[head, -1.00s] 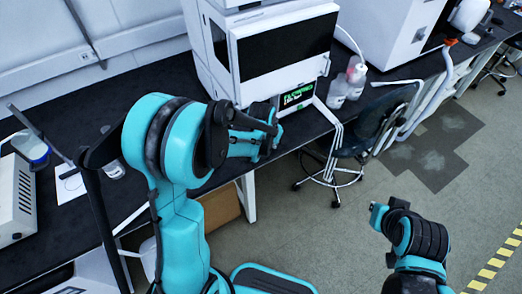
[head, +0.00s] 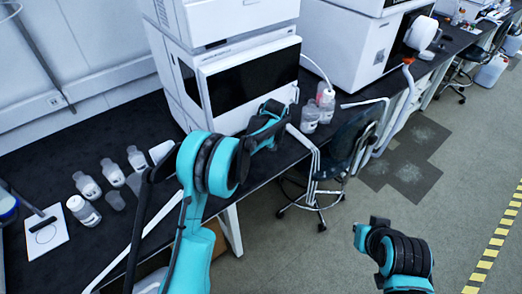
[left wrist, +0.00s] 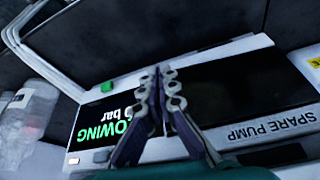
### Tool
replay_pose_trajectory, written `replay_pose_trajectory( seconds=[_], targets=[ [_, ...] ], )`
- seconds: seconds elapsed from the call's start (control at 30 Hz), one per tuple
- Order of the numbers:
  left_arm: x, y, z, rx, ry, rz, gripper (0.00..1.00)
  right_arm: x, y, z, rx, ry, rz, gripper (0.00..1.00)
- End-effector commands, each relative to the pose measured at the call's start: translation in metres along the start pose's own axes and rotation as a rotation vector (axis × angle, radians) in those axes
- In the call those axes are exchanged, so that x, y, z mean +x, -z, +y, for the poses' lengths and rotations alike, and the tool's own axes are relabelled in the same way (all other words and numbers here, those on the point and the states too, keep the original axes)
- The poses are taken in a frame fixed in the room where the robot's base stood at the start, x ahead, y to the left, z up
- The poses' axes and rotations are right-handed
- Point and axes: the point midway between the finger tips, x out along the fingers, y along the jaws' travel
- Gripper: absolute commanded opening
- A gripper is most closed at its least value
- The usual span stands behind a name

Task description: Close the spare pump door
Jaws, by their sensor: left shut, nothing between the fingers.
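In the left wrist view, an upside-down SPARE PUMP label (left wrist: 283,127) sits on a pale strip beside a dark panel (left wrist: 240,88). A lit screen (left wrist: 105,120) with green and white text is to the left. I cannot tell for sure which surface is the door or how far open it is. My left gripper (left wrist: 160,78) is shut and empty, its fingertips over the pale strip between screen and dark panel; contact is unclear. In the head view, my left arm's end covers the lower front of the instrument stack (head: 220,50).
Clear bottles (head: 310,117) stand right of the stack and also show in the left wrist view (left wrist: 30,110). Several small bottles (head: 88,185) stand on the black bench at left. A dark chair (head: 352,140) stands at the bench front. Floor at right is open.

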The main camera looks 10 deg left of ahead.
Motion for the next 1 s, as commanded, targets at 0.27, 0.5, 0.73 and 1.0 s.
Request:
replay_pose_trajectory(
  seconds=[0.27,0.5,0.73,1.0],
  targets=[
    [0.007,0.017,0.004,0.006,-0.002,-0.001,0.0,-0.002,0.001,0.0,0.0,0.0,0.0,0.0],
    [0.008,0.021,0.005,0.007,-0.003,0.0,0.0,-0.002,0.001,0.0,0.0,0.0,0.0,0.0],
    [0.008,0.022,0.004,0.007,-0.004,0.002,0.0,-0.002,0.001,0.0,0.0,0.0,0.0,0.0],
    [0.008,0.022,0.004,0.007,-0.003,0.004,0.0,-0.001,0.001,0.0,0.0,0.0,0.0,0.0]
  ],
)
